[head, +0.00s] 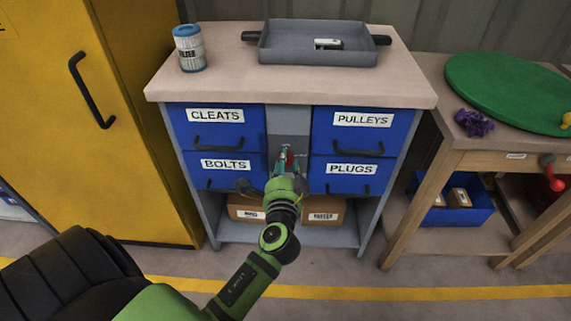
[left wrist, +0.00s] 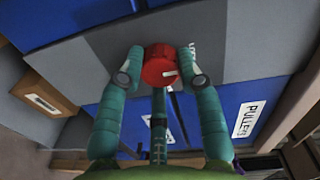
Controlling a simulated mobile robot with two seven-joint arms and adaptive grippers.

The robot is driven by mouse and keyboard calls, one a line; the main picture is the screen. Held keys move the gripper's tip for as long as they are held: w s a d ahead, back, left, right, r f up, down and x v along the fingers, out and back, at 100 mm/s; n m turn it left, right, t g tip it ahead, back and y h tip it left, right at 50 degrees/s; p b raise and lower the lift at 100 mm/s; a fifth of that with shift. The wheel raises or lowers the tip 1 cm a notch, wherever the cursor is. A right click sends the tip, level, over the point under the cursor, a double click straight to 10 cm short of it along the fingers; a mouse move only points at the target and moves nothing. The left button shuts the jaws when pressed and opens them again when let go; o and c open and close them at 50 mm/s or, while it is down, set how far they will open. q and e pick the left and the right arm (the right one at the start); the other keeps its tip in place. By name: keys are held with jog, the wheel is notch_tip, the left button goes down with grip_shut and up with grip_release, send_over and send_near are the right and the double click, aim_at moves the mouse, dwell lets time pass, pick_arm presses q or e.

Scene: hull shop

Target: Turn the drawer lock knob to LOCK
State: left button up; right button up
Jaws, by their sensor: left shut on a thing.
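The red lock knob (left wrist: 159,66) sits on the grey panel between the blue drawers, with a short white pointer mark on its face. In the left wrist view my left gripper (left wrist: 161,70) has its two teal fingers on either side of the knob, shut on it. In the head view the left gripper (head: 284,163) reaches the grey centre panel (head: 288,122), and its fingers hide most of the knob. Lettering beside the knob is partly hidden by a finger, so I cannot read it. My right gripper is not in view.
Blue drawers labelled CLEATS (head: 215,116), BOLTS (head: 225,165), PULLEYS (head: 362,120) and PLUGS (head: 352,169) flank the panel, with protruding handles. A grey tray (head: 318,55) and a filter canister (head: 189,48) stand on top. A yellow cabinet (head: 135,150) is left, a wooden workbench (head: 480,160) right.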

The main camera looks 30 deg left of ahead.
pick_arm(q)
jog(key=shift+r, duration=0.15)
jog(key=o, duration=1.2)
jog(key=shift+c, duration=0.2)
jog(key=v, duration=1.2)
jog(key=shift+a, duration=0.1)
